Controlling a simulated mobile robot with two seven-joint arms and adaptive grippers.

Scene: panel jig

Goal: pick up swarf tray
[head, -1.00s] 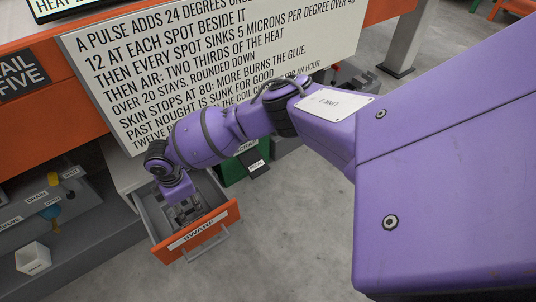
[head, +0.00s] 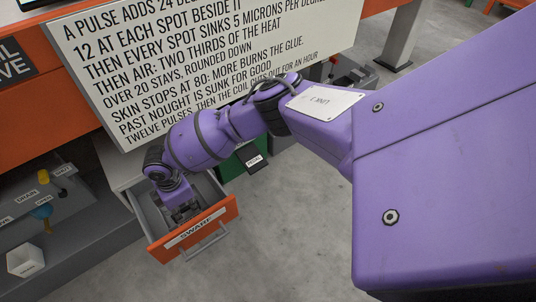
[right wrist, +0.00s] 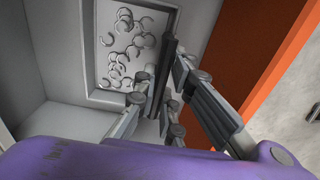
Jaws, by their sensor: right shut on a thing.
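The swarf tray (right wrist: 160,22) is a pale grey, shallow tray with several curled metal chips in it, inside the open drawer in the right wrist view. A dark upright bar (right wrist: 168,62) stands at its near right side, between my fingers. My right gripper (right wrist: 163,88) is shut on the tray at this bar. In the head view my right gripper (head: 182,212) reaches down into the drawer and hides most of the tray. My left gripper is not in view.
The drawer has an orange front labelled SWARF (head: 196,234) and a grey handle (head: 210,246). A large white text board (head: 200,60) hangs above it, close to my right arm. Grey floor (head: 290,240) is clear.

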